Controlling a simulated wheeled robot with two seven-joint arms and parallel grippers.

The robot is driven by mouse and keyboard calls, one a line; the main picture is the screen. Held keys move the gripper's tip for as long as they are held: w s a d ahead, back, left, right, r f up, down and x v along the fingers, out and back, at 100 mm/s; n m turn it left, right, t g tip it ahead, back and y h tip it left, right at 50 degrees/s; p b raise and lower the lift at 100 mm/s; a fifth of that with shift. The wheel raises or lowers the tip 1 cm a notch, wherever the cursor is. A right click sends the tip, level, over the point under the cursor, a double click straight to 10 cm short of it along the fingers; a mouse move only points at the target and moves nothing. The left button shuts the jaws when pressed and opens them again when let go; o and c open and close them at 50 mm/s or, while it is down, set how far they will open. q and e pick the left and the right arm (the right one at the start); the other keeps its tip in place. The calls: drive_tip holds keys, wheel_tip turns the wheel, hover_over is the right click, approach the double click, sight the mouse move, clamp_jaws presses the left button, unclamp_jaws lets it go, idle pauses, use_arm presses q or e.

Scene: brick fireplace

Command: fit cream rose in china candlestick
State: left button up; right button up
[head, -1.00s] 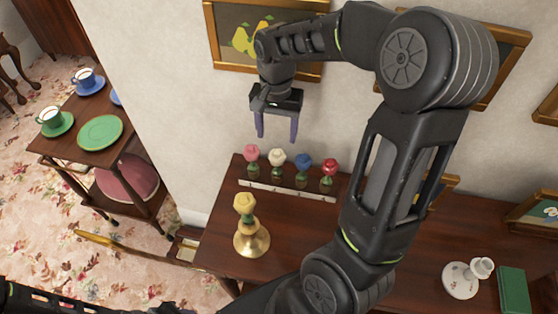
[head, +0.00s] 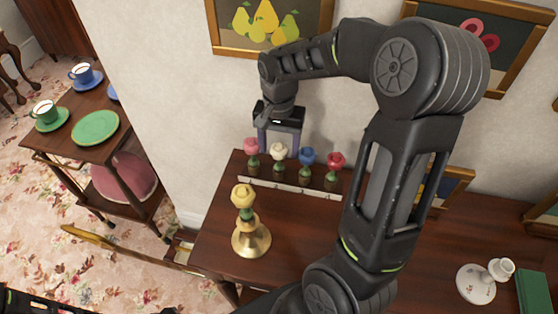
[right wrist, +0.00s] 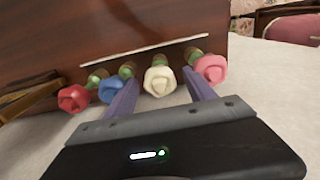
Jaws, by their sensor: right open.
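The cream rose (head: 278,152) stands upright in the white-edged rack (head: 285,188) on the dark wooden table, between a pink rose (head: 251,146) and a blue rose (head: 307,157). My right gripper (head: 279,147) is open, its purple fingers pointing down close to the cream rose. In the right wrist view the cream rose (right wrist: 160,80) shows between the two fingertips, not gripped. The china candlestick (head: 477,283), white with small painted flowers, is at the table's right; I see no rose in it. My left gripper is out of view.
A brass candlestick (head: 251,240) holding a yellow rose (head: 243,196) stands in front of the rack. A red rose (head: 335,162) is at the rack's right end. A green book (head: 535,291) lies right of the china candlestick. The wall with framed pictures rises close behind.

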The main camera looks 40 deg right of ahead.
drive_tip(key=shift+c, duration=0.5)
idle(0.5)
drive_tip(key=c, duration=1)
drive_tip(key=shift+r+p, duration=1.25)
drive_tip(key=shift+r, duration=0.3)
drive_tip(key=shift+r+p, duration=0.8)
drive_tip(key=shift+r, duration=0.25)
